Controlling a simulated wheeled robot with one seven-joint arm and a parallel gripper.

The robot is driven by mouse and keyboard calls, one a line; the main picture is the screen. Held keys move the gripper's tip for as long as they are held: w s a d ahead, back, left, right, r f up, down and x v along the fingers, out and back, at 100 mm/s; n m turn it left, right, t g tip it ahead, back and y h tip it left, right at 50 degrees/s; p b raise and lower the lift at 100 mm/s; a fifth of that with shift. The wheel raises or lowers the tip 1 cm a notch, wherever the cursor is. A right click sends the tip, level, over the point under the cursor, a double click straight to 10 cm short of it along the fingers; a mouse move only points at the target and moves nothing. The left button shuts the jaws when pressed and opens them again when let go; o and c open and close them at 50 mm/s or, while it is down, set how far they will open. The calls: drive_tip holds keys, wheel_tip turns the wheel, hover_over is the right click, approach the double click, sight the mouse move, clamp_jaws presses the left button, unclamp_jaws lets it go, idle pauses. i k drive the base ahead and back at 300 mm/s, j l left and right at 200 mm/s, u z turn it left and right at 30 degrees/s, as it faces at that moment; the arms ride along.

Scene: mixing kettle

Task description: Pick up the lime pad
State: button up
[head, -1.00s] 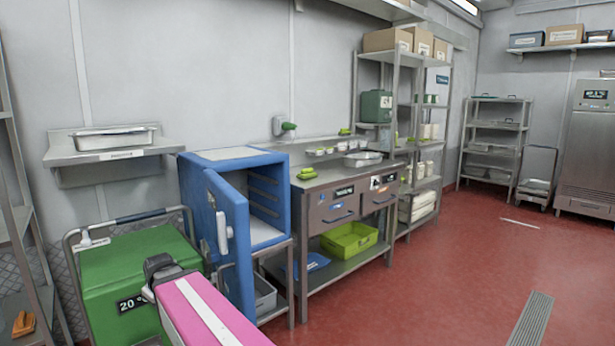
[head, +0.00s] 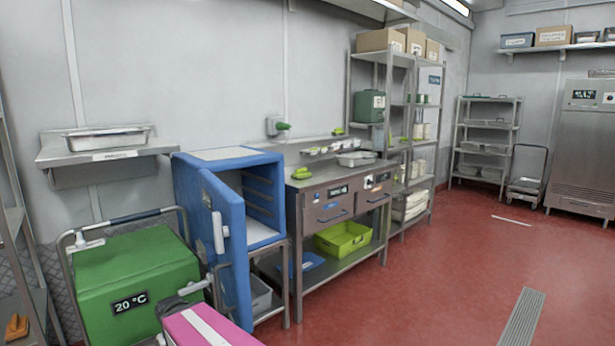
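A small lime-green item (head: 301,172), which looks like the lime pad, lies on the left end of the steel workbench top (head: 330,182). It looks folded or stacked, but it is too small to tell. Another small lime item (head: 338,131) sits on the raised ledge behind the bench. My gripper is not in view.
A blue cabinet (head: 228,232) with its door standing open is left of the bench. A green box (head: 160,262) on a cart stands nearer. A lime crate (head: 343,238) is on the bench's lower shelf. A pink, white-striped shape (head: 205,325) cuts the bottom edge.

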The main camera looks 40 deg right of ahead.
sight(302, 172)
drive_tip(key=k+j+z, duration=0.1)
drive_tip(key=z, duration=0.25)
drive_tip(key=k+z, duration=0.35)
drive_tip(key=i+l+z, duration=0.2)
drive_tip(key=z, duration=0.2)
drive_tip(key=i+z, duration=0.35)
drive_tip(key=j, duration=0.4)
drive_tip(key=l, duration=0.1)
